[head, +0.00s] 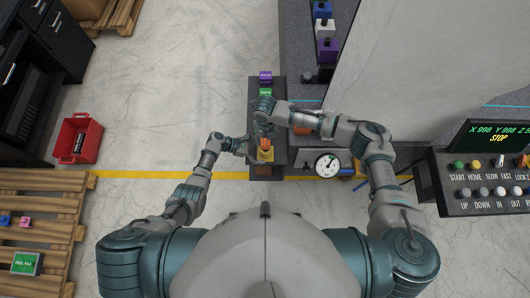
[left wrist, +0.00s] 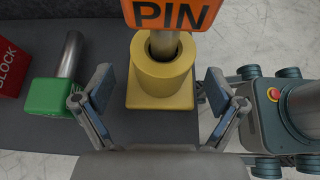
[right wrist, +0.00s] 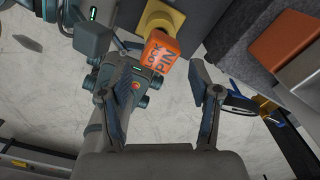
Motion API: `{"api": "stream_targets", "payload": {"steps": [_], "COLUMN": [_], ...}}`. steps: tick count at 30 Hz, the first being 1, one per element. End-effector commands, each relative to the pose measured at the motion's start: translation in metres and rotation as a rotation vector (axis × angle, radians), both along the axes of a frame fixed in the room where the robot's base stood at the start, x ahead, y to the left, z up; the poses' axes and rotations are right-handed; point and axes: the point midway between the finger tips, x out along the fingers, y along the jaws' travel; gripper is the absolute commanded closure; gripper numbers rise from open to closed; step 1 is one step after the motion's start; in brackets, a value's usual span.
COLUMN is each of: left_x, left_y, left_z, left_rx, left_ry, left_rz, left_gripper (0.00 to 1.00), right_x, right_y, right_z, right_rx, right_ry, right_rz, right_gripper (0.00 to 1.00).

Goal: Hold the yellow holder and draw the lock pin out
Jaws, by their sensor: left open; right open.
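The yellow holder (head: 265,156) stands on a dark narrow bench. In the left wrist view it is a collar on a square base (left wrist: 160,82). The lock pin (right wrist: 160,52) has an orange lettered head. Its grey shaft sits in the holder's bore in the left wrist view. My left gripper (head: 248,146) is open, with its fingers apart on either side of the holder's near part; contact does not show. My right gripper (head: 264,112) is open and empty. In the right wrist view the orange head is just beyond and between its fingertips.
A green holder (left wrist: 54,97) with a grey pin and a red block (left wrist: 9,68) stand beside the yellow holder. A gauge (head: 328,165) is right of the bench. A button console (head: 485,180) stands far right. A red crate (head: 78,138) and a pallet (head: 40,230) lie left.

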Motion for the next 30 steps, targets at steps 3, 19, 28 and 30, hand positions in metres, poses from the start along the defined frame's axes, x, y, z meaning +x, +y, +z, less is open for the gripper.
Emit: {"api": "stream_targets", "payload": {"steps": [3,19,28,30], "left_x": [0.0005,-0.0001,-0.001,-0.0013], "left_y": [-0.0052,-0.0068,-0.0061,-0.0059], "left_z": [-0.0025,-0.004,-0.0062,-0.0072], "left_rx": [0.0,0.001,0.004,0.005], "left_ry": [-0.001,-0.001,0.002,0.002], "left_rz": [0.0,0.0,-0.001,-0.001], "left_gripper": [0.05,0.58,0.89,0.89], "right_x": [0.0,-0.0001,0.0004,0.0004], "right_y": [0.0001,0.0001,0.0001,0.0001], "right_z": [0.0001,0.0,-0.0008,-0.0014], "right_rx": [0.0,0.0,0.001,0.0], "right_ry": [0.0,0.0,0.001,0.001], "right_rz": [0.0,0.0,0.0,0.0], "right_gripper": [0.38,0.38,0.38,0.38]}}
